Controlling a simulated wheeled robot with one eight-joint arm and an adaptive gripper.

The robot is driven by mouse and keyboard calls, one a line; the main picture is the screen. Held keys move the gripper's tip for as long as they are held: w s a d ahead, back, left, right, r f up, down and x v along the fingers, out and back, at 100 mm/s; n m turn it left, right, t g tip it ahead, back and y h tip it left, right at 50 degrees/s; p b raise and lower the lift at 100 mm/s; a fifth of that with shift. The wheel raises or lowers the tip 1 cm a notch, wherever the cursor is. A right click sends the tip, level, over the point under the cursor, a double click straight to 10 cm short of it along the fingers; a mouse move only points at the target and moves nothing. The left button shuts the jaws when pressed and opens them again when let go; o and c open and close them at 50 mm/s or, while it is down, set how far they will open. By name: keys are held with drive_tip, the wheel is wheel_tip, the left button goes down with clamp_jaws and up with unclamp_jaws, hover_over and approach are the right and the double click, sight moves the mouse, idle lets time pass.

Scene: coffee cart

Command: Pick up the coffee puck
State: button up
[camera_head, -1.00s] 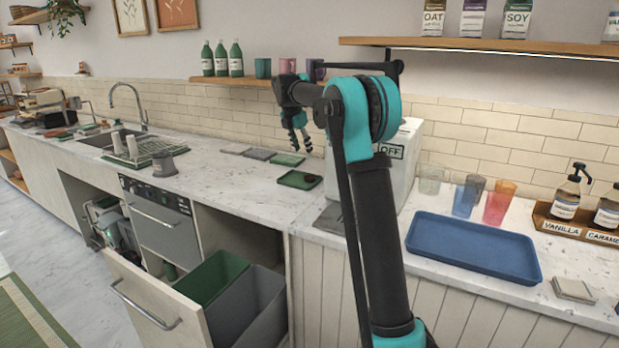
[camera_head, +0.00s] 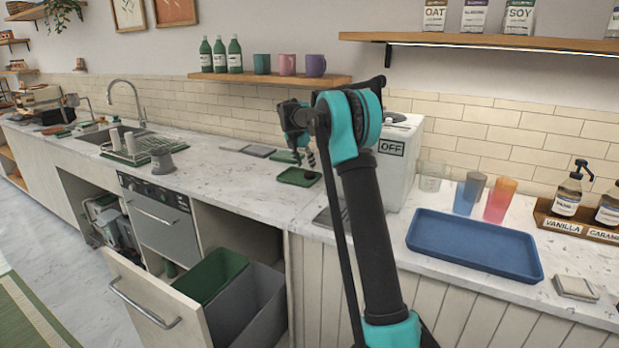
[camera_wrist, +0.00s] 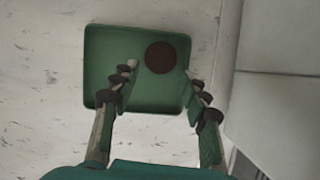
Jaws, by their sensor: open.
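The coffee puck (camera_wrist: 161,57) is a dark brown disc lying on a small green tray (camera_wrist: 102,62). In the head view the green tray (camera_head: 292,180) is on the marble counter, left of the white machine, with the dark puck (camera_head: 309,175) near its right side. My gripper (camera_wrist: 160,80) is open and empty. In the wrist view its fingers point at the tray from below, with the puck just beyond and between the fingertips. In the head view my gripper (camera_head: 304,161) hangs just above the tray, pointing down. I cannot tell the exact height left between fingers and puck.
The white machine marked OFF (camera_head: 398,165) stands close on the right of the tray. Flat mats (camera_head: 258,151) lie behind and left. A blue tray (camera_head: 473,245) and cups are farther right. A wooden shelf (camera_head: 270,80) with mugs hangs above. An open drawer with bins (camera_head: 215,275) sticks out below.

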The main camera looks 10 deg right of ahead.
sight(309, 174)
drive_tip(key=shift+x, duration=2.65)
drive_tip(key=shift+c, duration=0.5)
drive_tip(key=c, duration=0.5)
